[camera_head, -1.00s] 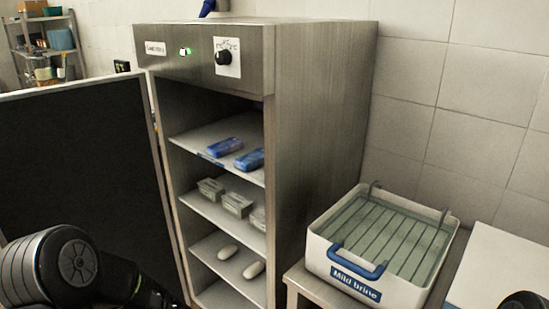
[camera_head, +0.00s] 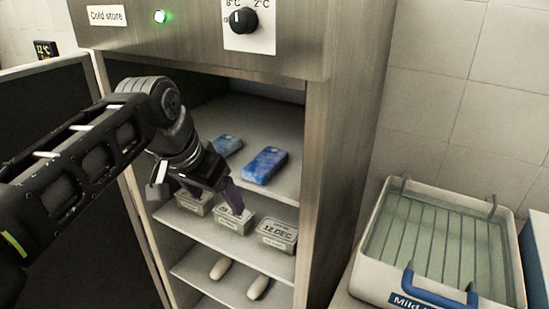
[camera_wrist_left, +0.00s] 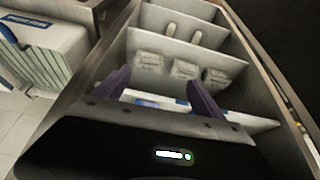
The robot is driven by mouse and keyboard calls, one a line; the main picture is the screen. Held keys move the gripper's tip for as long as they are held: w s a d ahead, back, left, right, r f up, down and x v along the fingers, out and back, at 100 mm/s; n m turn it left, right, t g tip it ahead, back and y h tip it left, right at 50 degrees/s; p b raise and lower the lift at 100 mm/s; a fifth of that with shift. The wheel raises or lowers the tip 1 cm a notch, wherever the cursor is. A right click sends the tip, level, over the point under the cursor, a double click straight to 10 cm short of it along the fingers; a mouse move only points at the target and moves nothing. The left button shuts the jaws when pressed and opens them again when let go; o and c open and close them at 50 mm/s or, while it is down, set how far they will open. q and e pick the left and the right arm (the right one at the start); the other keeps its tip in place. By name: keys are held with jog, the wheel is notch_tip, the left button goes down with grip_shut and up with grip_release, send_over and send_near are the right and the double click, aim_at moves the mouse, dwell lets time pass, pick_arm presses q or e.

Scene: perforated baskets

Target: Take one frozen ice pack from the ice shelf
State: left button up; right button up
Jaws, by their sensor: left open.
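Two blue ice packs lie on the upper shelf (camera_head: 285,129) of the open cold store (camera_head: 330,150). The right ice pack (camera_head: 264,165) is fully visible; the left ice pack (camera_head: 227,145) is partly covered by my left arm. My left gripper (camera_head: 200,200) is at the cabinet opening, in front of and below the upper shelf's front edge, apart from both packs. It is open and empty. Its spread purple fingers show in the left wrist view (camera_wrist_left: 157,82), with the shelves beyond. My right gripper is out of view.
Grey labelled tubs (camera_head: 277,235) stand on the shelf below, close to my left fingers in the picture. Pale oblong items (camera_head: 258,287) lie lower down. The open door (camera_head: 45,95) is at left. A Mild brine basin (camera_head: 375,275) stands at right.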

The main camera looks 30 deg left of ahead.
pick_arm(q)
jog(key=shift+s+d+f+g, duration=0.2)
jog(key=shift+s+d+g, duration=0.1)
jog(key=shift+s, duration=0.3)
jog(key=w+p, duration=0.2)
jog(key=w, duration=0.5)
jog(key=shift+a, duration=0.15)
jog(key=shift+w, duration=0.15)
